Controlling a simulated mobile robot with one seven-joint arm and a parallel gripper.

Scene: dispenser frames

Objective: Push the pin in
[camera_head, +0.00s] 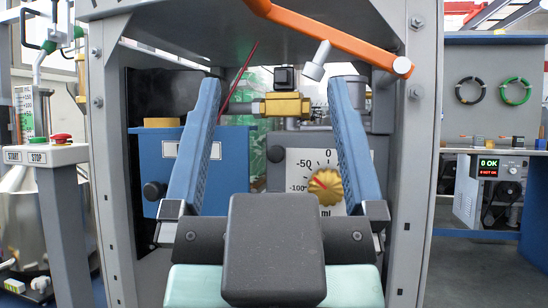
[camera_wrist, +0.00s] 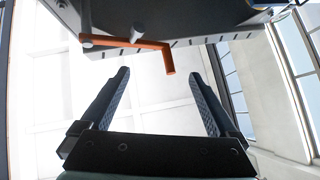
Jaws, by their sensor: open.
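My gripper (camera_head: 278,84) is open, with its two blue ribbed fingers wide apart and nothing between them. It points into the grey dispenser frame, and also shows in the wrist view (camera_wrist: 158,73). An orange bar (camera_head: 335,38) crosses the top of the frame above the fingertips, apart from them. A light grey cylinder (camera_head: 317,61) sticks down from the bar. In the wrist view the orange bar (camera_wrist: 150,44) has a bent end beyond the fingertips. No part is clearly marked as the pin; I cannot tell which it is.
Behind the fingers are a brass valve (camera_head: 282,105), a dial panel with a gold knob (camera_head: 326,187) and a blue box (camera_head: 176,150) with a black knob (camera_head: 153,191). Grey posts (camera_head: 421,150) bound both sides. A start-stop stand (camera_head: 42,152) is at left, a blue bench (camera_head: 490,148) at right.

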